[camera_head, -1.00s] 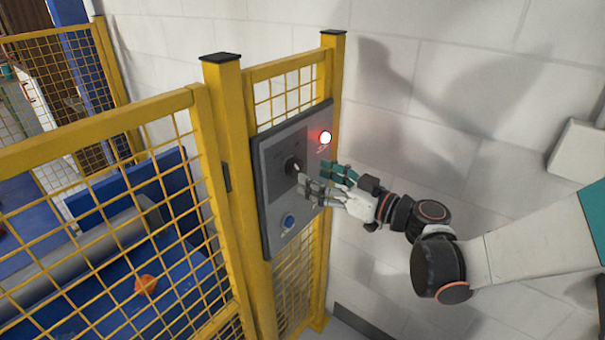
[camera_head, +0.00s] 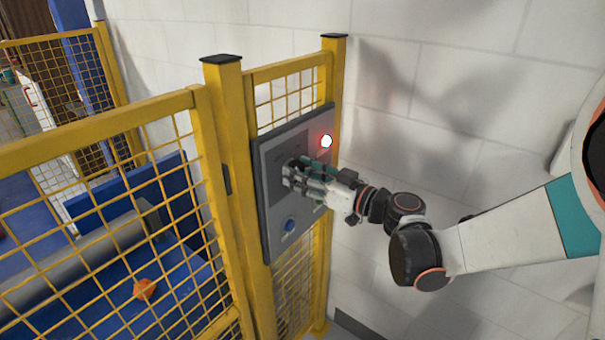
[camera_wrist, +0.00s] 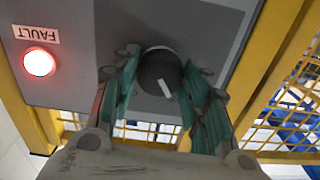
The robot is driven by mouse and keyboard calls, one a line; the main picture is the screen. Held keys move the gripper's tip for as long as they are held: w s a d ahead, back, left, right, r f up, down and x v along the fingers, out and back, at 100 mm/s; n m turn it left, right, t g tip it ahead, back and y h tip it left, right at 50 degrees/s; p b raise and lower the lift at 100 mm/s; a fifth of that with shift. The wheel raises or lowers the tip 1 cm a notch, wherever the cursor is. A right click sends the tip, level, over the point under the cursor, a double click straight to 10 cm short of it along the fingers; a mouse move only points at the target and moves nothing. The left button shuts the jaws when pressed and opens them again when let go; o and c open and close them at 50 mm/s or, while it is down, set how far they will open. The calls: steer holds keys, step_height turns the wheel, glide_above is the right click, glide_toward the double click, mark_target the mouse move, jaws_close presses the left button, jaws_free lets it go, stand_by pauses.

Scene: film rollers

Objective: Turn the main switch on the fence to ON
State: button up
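The grey control panel (camera_head: 270,220) is mounted on the yellow fence. The main switch (camera_wrist: 158,72) is a dark round knob with a pale pointer line, seen between my gripper's fingers in the wrist view. The pointer lies tilted; no ON or OFF marking is readable. My gripper (camera_wrist: 160,85) is open, with one green-padded finger on each side of the knob; I cannot tell whether either touches it. In the head view my gripper (camera_head: 290,173) is at the panel and hides the knob.
A lit red lamp (camera_wrist: 39,62) beside a FAULT label sits on the panel; it also shows in the head view (camera_head: 326,141). A blue button (camera_head: 290,225) is below the gripper. Yellow fence posts (camera_head: 228,150) flank the panel. A white block wall (camera_head: 450,120) stands behind my arm.

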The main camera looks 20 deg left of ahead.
steer(key=shift+m, duration=0.3)
steer(key=shift+m+b, duration=0.4)
steer(key=shift+m, duration=6.3)
steer(key=o, duration=1)
steer(key=shift+o, duration=0.2)
steer(key=shift+d, duration=0.1)
steer(key=v, duration=1.1)
steer(key=shift+s+d, duration=0.15)
steer(key=shift+d, duration=0.25)
